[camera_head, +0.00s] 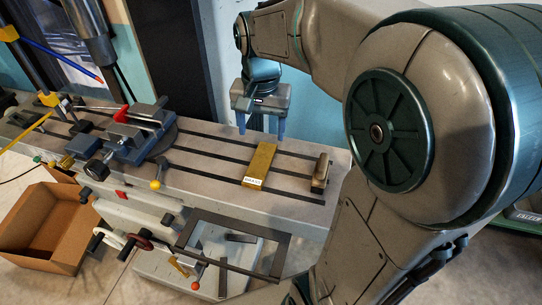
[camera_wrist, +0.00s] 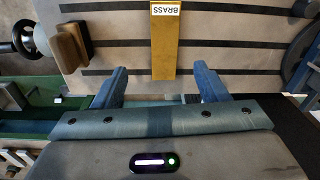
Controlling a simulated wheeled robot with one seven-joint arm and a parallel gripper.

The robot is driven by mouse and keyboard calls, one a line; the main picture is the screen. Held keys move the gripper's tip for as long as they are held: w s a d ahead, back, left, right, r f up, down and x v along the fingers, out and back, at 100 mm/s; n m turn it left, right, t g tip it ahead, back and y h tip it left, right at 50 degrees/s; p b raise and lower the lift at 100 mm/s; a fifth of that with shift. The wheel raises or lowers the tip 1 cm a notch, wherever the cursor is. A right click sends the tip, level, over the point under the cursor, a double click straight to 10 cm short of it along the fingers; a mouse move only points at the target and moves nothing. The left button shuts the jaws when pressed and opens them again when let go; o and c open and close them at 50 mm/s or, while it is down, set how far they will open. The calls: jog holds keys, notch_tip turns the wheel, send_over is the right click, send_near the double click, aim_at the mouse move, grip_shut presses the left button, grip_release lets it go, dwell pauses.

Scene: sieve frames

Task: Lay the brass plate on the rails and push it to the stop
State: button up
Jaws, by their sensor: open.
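The brass plate (camera_head: 260,162) is a long yellow bar with a white label at one end. It lies flat on the grey slotted machine table (camera_head: 212,158), across the dark slots. The label reads BRASS in the wrist view, where the plate (camera_wrist: 165,45) runs straight up the picture. My gripper (camera_head: 262,131) is open and empty at the plate's far end. In the wrist view its blue fingers (camera_wrist: 161,72) stand either side of the plate's near end, apart from it. Their height above the plate is unclear. I cannot tell surely which parts are the rails and the stop.
A small metal block (camera_head: 320,173) stands on the table right of the plate. A vise (camera_head: 135,132) with red parts stands left. A dark rectangular frame (camera_head: 228,250) is in front of the table. An open cardboard box (camera_head: 45,225) is at lower left. The table between vise and plate is clear.

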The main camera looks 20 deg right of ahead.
jog(key=s+f+n+t, duration=0.2)
jog(key=s+n, duration=0.4)
jog(key=s, duration=0.6)
jog(key=shift+f+t, duration=0.3)
jog(key=shift+f, duration=0.6)
jog(key=shift+a, duration=0.1)
jog(key=c, duration=0.7)
